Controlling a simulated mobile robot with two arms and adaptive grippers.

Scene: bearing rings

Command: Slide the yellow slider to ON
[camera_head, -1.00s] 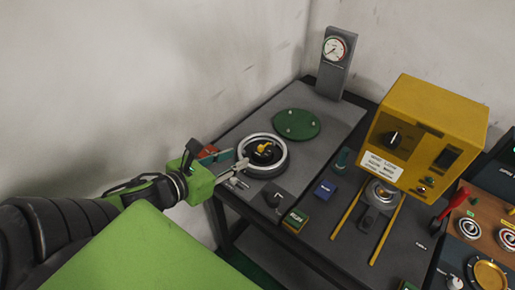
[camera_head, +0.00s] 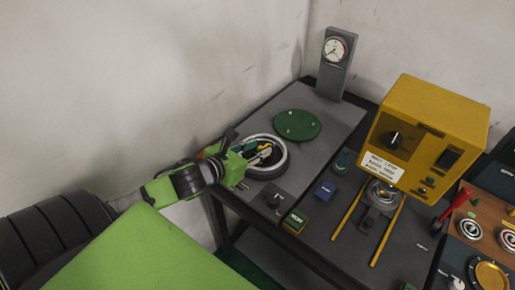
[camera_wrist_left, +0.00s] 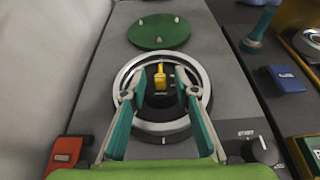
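A small yellow piece (camera_wrist_left: 160,78), apparently the slider, stands on the dark centre of a round dial with a silver ring (camera_wrist_left: 127,72). The dial also shows in the head view (camera_head: 282,167), where my gripper partly covers the yellow piece. My left gripper (camera_wrist_left: 160,83) reaches over the near rim of the ring. Its two fingers are spread, one on each side of the yellow piece, with visible gaps. No ON marking is legible. My right gripper is in neither view.
A green disc with pegs (camera_head: 297,125) lies beyond the dial. A gauge post (camera_head: 335,68) stands at the back. A START knob (camera_wrist_left: 263,148), a red block (camera_wrist_left: 67,152) and a blue block (camera_head: 324,189) are near. A yellow machine (camera_head: 425,115) stands right.

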